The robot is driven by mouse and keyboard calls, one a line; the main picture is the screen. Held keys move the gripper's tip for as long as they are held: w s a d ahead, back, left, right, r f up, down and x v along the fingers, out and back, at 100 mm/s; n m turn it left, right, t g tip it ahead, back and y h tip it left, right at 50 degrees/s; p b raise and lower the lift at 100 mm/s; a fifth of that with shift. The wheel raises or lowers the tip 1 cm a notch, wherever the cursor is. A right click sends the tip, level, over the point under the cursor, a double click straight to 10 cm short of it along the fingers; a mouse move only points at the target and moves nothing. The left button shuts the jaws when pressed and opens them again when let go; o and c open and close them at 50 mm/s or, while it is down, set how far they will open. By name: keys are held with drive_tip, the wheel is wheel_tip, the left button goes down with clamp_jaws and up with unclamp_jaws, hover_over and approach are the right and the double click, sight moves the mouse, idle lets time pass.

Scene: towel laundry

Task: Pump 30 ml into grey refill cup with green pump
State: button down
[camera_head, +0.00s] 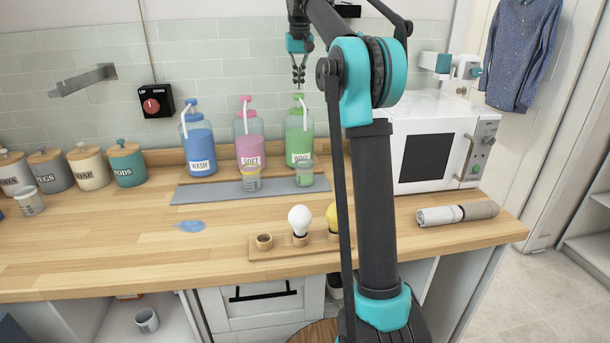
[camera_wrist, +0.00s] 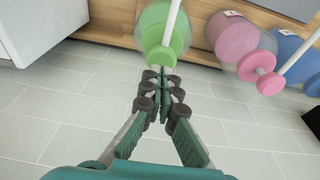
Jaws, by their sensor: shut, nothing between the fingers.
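The green pump (camera_head: 299,98) tops a clear bottle of green liquid (camera_head: 299,140) at the right of the bottle row. A small clear cup (camera_head: 304,174) with a green tint stands in front of it. Another cup (camera_head: 251,179), greyish with a yellowish rim, stands in front of the pink bottle. A grey-looking cup (camera_head: 29,202) stands at the far left of the counter. I cannot tell surely which is the grey refill cup. My gripper (camera_head: 299,82) is shut and empty, pointing down just above the green pump. The wrist view shows its fingertips (camera_wrist: 164,84) beside the green pump head (camera_wrist: 160,58); contact is unclear.
Pink (camera_head: 249,140) and blue (camera_head: 199,148) pump bottles stand left of the green one. A wooden bulb holder (camera_head: 272,251), a blue puddle (camera_head: 190,225) and a microwave (camera_head: 425,150) are nearby. My arm hides part of the counter.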

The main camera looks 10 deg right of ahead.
idle(0.5)
drive_tip(key=shift+r, duration=3)
